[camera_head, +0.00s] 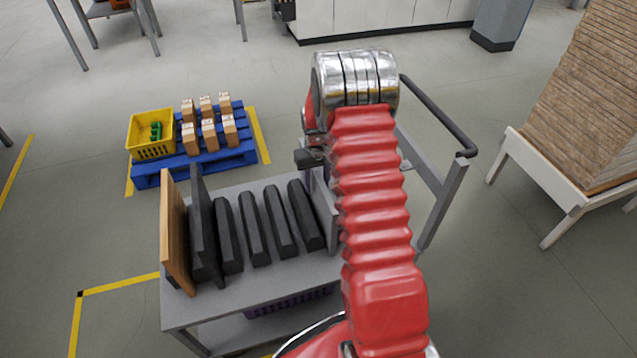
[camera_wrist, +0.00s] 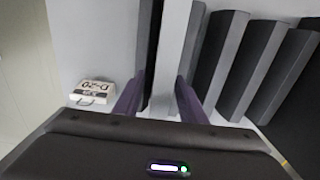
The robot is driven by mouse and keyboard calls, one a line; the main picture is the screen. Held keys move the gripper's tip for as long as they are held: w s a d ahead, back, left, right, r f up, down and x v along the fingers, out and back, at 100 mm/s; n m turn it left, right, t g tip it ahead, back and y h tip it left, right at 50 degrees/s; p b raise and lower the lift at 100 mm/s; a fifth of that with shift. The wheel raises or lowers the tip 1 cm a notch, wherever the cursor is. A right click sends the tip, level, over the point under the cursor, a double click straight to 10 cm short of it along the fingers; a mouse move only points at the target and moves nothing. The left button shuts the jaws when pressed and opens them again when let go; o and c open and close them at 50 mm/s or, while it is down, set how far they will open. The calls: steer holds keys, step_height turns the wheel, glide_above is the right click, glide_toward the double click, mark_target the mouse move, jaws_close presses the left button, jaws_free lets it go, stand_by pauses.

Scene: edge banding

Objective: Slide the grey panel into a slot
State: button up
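The grey panel (camera_wrist: 178,50) stands edge-on between the two purple fingers of my gripper (camera_wrist: 158,85) in the wrist view. The fingers flank it closely on both sides, and my gripper looks shut on it. In the head view a grey slab, seemingly the same panel (camera_head: 319,200), shows just left of my red arm, upright at the right end of the rack. My arm hides much of it and of the gripper there. The rack's black dividers (camera_head: 254,228) stand in a row with slots between them; they also show right of the panel in the wrist view (camera_wrist: 255,70).
A wooden panel (camera_head: 174,235) and a tall dark panel (camera_head: 202,230) stand at the rack's left end. The grey cart (camera_head: 235,290) has a black handle (camera_head: 440,115) at right. A blue pallet (camera_head: 205,165) stands behind; a stack of wood (camera_head: 580,110) stands right.

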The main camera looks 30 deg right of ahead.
steer(key=shift+f, duration=0.1)
step_height(320, 180, up, 14)
steer(key=shift+f, duration=0.1)
stand_by(0.5)
stand_by(0.5)
